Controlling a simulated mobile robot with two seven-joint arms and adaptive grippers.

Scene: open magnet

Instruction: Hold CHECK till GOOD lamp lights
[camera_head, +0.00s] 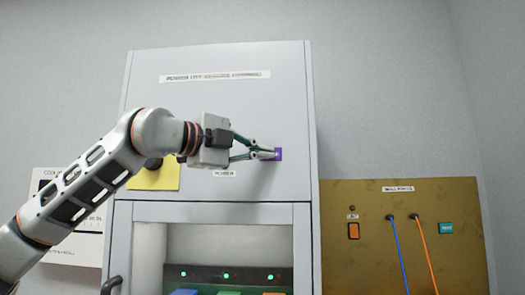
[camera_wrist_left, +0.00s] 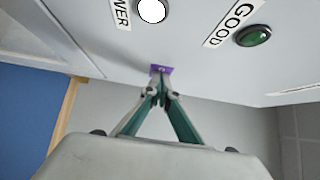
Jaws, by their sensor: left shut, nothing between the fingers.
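My left gripper (camera_head: 268,154) is shut and empty, its fingertips at a small purple square (camera_head: 279,154) on the grey cabinet front. The wrist view shows the closed tips (camera_wrist_left: 161,92) over the lower part of the purple square (camera_wrist_left: 161,69); I cannot tell whether they press it in. No CHECK label is readable. The round green GOOD lamp (camera_wrist_left: 253,36) looks dark and unlit in the wrist view. A bright white round lamp (camera_wrist_left: 152,10) sits beside a partly cut-off POWER label. My right gripper is not in view.
The cabinet (camera_head: 225,60) carries a power-off warning label. Below is a recess with several green lights (camera_head: 226,276) and coloured blocks. A brown wall panel (camera_head: 400,240) with cables stands at right. A yellow sheet (camera_head: 160,178) is partly behind my arm.

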